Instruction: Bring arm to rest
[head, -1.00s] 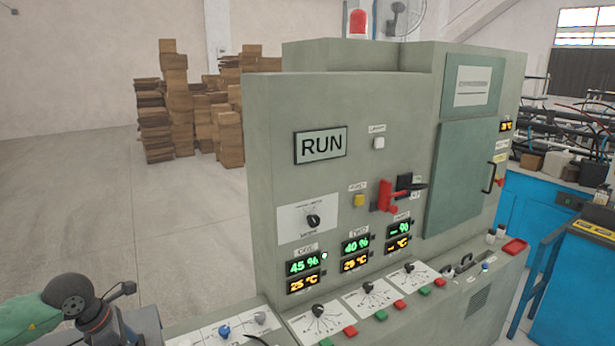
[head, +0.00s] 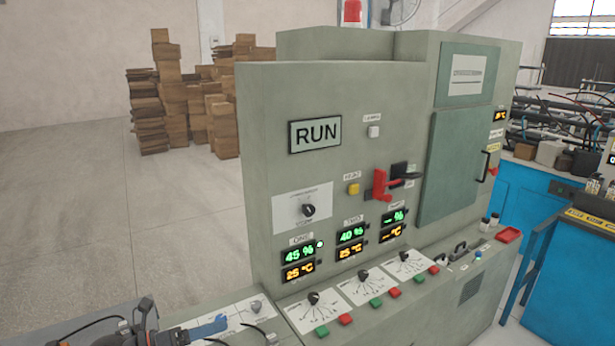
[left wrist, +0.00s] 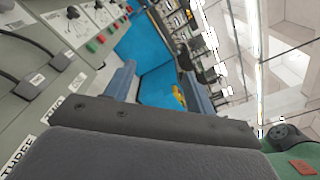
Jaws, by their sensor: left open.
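My left gripper (head: 204,330) shows at the bottom left of the head view, low over the left end of the machine's control ledge, with a blue finger toward the panel. In the left wrist view its two blue fingers (left wrist: 160,88) stand apart with nothing between them, so it is open and empty. Part of my left arm is cut off by the frame's lower edge. My right gripper is in neither view.
The grey-green machine (head: 345,100) shows RUN and has knobs, buttons and a red lever (head: 381,186). A blue cabinet (head: 565,270) stands at the right. Cardboard stacks (head: 172,100) stand at the back left. The floor (head: 90,220) left of the machine is clear.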

